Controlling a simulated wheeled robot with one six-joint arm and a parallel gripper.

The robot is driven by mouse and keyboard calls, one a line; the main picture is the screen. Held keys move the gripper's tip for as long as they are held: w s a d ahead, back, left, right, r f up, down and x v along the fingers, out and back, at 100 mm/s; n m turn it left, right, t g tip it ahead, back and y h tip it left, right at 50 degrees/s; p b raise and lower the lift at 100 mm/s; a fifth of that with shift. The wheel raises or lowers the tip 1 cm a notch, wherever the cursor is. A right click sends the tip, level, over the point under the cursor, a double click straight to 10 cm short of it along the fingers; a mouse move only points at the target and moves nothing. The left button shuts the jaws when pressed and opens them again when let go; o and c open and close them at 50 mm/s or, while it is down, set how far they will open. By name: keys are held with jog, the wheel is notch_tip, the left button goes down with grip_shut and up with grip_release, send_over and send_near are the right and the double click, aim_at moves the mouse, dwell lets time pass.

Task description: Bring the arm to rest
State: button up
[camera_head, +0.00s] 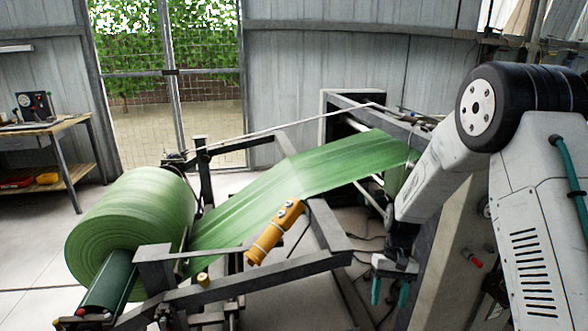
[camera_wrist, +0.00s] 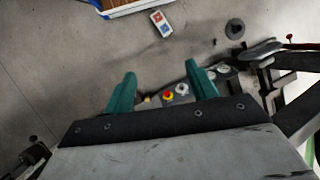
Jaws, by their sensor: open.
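My gripper (camera_head: 390,289) hangs at the right of the head view, below the white arm, with its teal fingertips pointing down. In the wrist view the two teal fingers of my gripper (camera_wrist: 161,82) stand apart with nothing between them. Beyond them are the floor and part of a machine. The arm is bent, with its forearm sloping down to the left beside the machine frame.
A large green roll (camera_head: 130,225) feeds a green web (camera_head: 300,180) over a dark metal frame (camera_head: 250,280). A yellow handheld control (camera_head: 274,232) hangs at the frame. A workbench (camera_head: 45,140) stands at left. The wrist view shows red and yellow buttons (camera_wrist: 175,92) and a small box (camera_wrist: 160,22).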

jog(key=s+d+r+t+h, duration=0.1)
jog(key=s+r+t, duration=0.5)
jog(key=s+r, duration=2.3)
jog(key=shift+s+d+r+h, duration=0.2)
jog(key=shift+s+r+h, duration=0.05)
jog(key=shift+s+h, duration=0.2)
